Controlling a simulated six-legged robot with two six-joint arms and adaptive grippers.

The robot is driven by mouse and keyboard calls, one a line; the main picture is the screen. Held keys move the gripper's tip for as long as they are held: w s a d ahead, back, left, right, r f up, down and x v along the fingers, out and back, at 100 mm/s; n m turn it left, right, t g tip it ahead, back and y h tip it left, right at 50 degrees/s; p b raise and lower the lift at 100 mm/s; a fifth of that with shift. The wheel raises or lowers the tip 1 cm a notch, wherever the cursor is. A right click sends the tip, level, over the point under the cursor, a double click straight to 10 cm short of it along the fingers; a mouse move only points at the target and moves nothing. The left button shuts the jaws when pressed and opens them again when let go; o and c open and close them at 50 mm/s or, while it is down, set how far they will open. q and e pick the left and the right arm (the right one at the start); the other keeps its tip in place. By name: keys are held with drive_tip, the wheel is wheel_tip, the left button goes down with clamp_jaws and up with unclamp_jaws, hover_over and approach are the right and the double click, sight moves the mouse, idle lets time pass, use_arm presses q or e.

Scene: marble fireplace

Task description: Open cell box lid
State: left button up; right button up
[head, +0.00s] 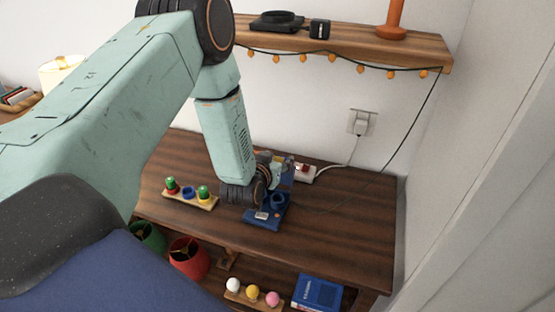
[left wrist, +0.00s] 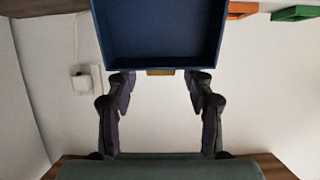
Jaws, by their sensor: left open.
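The blue cell box (head: 265,217) sits on the wooden table in the head view, partly hidden by my left wrist. A blue panel (head: 286,177) stands up behind it; I cannot tell for sure whether this is its lid. In the left wrist view a dark blue open-faced box shape (left wrist: 160,35) fills the top middle, with a small yellow tab (left wrist: 160,72) at its lower edge. My left gripper (left wrist: 160,82) is open, its fingertips spread on either side of the tab. In the head view the left gripper (head: 272,172) is small and partly hidden at the box. My right gripper is not in view.
A wall shelf (head: 350,47) with hanging lights is above. The table's right side (head: 345,205) is clear.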

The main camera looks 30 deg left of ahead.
use_arm(q)
drive_tip(key=shift+w, duration=0.2)
drive_tip(key=shift+s+a, duration=0.15)
drive_tip(key=shift+s, duration=0.05)
drive_tip(key=shift+c, duration=0.5)
drive_tip(key=shift+w, duration=0.2)
drive_tip(key=c, duration=0.4)
drive_tip(key=shift+s, duration=0.15)
clamp_jaws()
